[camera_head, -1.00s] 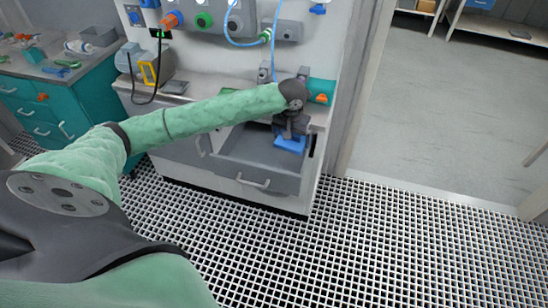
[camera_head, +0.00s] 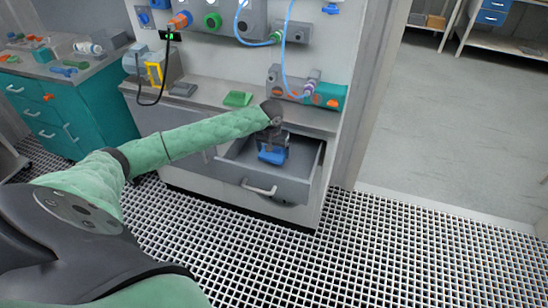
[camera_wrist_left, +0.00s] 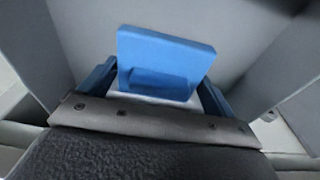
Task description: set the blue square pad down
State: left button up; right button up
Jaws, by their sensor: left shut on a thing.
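The blue square pad (camera_head: 271,157) is held in my left gripper (camera_head: 273,148), inside the outline of the open grey drawer (camera_head: 305,158). In the left wrist view the pad (camera_wrist_left: 165,58) sits tilted between the two blue fingers of my left gripper (camera_wrist_left: 157,88), with grey drawer surfaces (camera_wrist_left: 85,30) around it. I cannot tell whether the pad's lower edge touches the drawer floor. My right gripper is not in view.
A green pad (camera_head: 238,98) lies on the counter (camera_head: 207,92) above the drawer. A grey block with knobs and a teal end (camera_head: 328,95) stands at the counter's right. Blue tubes (camera_head: 286,50) hang in front of the wall panel. The grated floor (camera_head: 400,250) is clear.

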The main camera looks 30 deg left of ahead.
aim_at(274, 158)
pick_arm(q)
jog(key=shift+f, duration=2.15)
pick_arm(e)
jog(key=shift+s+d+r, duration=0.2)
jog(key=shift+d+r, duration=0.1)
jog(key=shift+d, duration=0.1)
pick_arm(q)
jog(key=shift+p, duration=0.3)
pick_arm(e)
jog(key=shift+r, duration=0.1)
pick_arm(q)
jog(key=o, duration=0.7)
jog(key=shift+f, duration=0.1)
jog(key=r, duration=0.3)
jog(key=s+r, duration=0.1)
jog(key=r, duration=0.3)
jog(key=r+b, duration=0.1)
jog(key=r, duration=0.2)
jog(key=shift+s+d+r, duration=0.2)
jog(key=shift+d, duration=0.05)
jog(key=shift+s+r, duration=0.1)
jog(key=shift+r, duration=0.8)
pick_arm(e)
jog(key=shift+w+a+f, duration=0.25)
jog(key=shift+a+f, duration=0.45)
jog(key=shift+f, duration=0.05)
